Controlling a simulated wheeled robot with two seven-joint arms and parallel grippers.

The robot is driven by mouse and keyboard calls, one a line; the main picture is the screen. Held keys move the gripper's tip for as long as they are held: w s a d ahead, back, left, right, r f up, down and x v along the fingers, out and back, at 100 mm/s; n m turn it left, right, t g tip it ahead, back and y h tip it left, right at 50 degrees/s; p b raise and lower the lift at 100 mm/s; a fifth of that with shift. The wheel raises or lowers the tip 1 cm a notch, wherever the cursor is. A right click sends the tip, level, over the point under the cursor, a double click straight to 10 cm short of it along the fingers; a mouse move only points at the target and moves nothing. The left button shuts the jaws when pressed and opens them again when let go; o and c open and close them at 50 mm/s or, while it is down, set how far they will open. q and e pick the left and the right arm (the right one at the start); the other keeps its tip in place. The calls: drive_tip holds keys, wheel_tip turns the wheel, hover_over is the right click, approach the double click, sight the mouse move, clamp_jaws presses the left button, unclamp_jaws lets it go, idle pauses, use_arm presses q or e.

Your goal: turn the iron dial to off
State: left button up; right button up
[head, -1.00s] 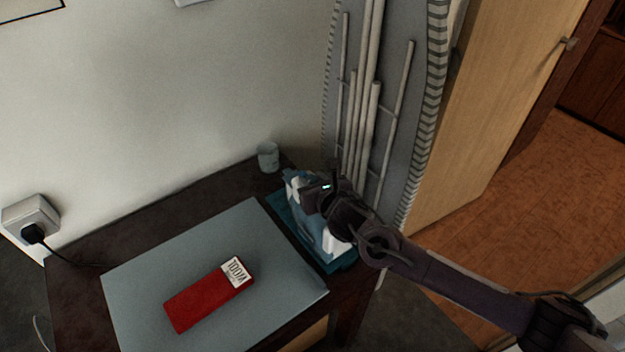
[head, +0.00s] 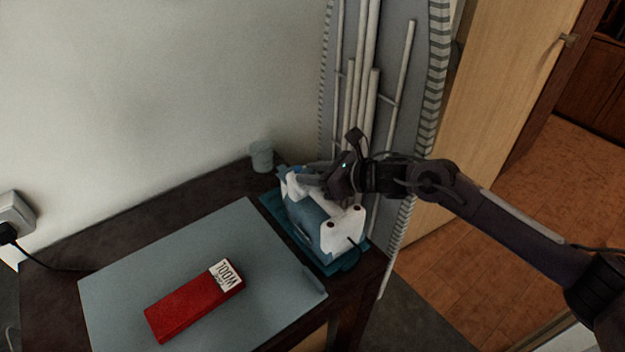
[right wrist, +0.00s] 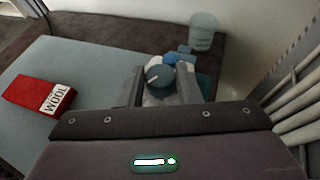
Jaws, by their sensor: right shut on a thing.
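The iron (head: 317,222), blue and white, stands on a teal tray (head: 345,265) at the right end of the dark table. My right gripper (head: 312,182) is at the top of the iron, reaching in from the right. In the right wrist view the round dark dial (right wrist: 160,78), with a pale pointer line, sits between the two fingers of the right gripper (right wrist: 162,85), which is shut on it. The dial's markings are too small to read. My left gripper is in neither view.
A red box labelled WOOL (head: 195,301) lies on a grey-blue board (head: 240,235) left of the iron. A pale cup (head: 262,157) stands behind the iron. A folded ironing board (head: 400,70) leans close behind on the right. A plug (head: 8,232) is in the wall socket.

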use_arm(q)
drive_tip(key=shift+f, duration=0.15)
use_arm(e)
drive_tip(key=o, duration=1)
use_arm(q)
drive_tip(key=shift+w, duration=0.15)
use_arm(e)
drive_tip(key=shift+s+d, duration=0.1)
drive_tip(key=shift+d, duration=0.1)
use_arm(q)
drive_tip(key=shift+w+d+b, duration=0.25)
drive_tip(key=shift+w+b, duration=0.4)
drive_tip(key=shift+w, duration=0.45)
use_arm(e)
drive_tip(key=v, duration=0.7)
drive_tip(key=shift+d+r, duration=0.1)
drive_tip(key=shift+r, duration=0.05)
